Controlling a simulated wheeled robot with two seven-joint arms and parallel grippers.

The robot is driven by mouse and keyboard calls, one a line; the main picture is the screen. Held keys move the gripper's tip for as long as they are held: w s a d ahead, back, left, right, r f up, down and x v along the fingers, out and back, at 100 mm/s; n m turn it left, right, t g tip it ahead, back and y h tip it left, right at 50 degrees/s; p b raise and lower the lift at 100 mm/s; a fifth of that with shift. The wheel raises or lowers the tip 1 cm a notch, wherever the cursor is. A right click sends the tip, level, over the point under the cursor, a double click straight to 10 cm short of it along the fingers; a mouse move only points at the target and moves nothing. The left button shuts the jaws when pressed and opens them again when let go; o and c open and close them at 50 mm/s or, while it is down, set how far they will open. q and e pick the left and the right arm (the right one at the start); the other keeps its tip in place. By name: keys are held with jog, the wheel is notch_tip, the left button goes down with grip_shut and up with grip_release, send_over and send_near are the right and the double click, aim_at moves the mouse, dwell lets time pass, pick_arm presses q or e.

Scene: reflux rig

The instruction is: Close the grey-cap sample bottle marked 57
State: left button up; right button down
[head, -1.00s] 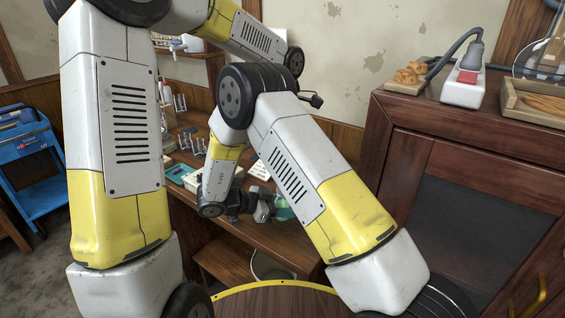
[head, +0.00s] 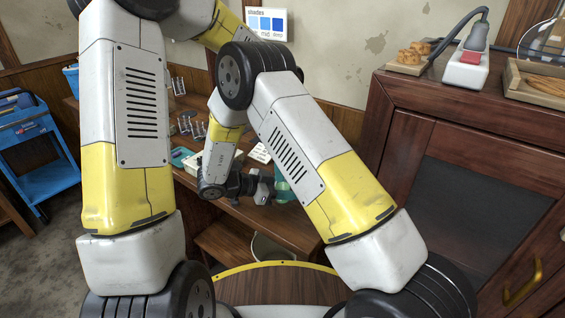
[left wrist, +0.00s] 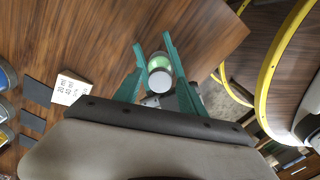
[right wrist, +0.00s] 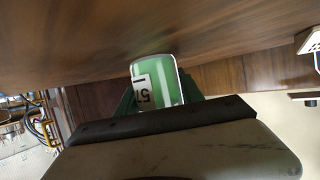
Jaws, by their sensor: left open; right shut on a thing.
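The sample bottle is green and carries a white label whose marking looks like 57. In the right wrist view the bottle (right wrist: 168,82) sits between my right gripper's (right wrist: 157,90) fingers, which are shut on it. In the left wrist view the bottle (left wrist: 160,62) lies between the open green fingers of my left gripper (left wrist: 153,45). Its pale round end (left wrist: 160,79) faces that camera and looks like the cap; I cannot tell how tightly it sits.
The wooden desk (left wrist: 215,30) lies below, with a printed card (left wrist: 70,88) on it. A yellow-rimmed round top (head: 275,265) is in front. A dark cupboard (head: 470,150) stands right, a blue trolley (head: 35,145) left. Small racks (head: 190,125) stand at the desk's back.

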pick_arm(q)
grip_shut()
jog(key=shift+m, duration=1.7)
jog(key=shift+o, duration=0.4)
grip_release()
jog(key=shift+r, duration=0.1)
notch_tip(320, 180, up, 4)
jog(key=shift+r, duration=0.2)
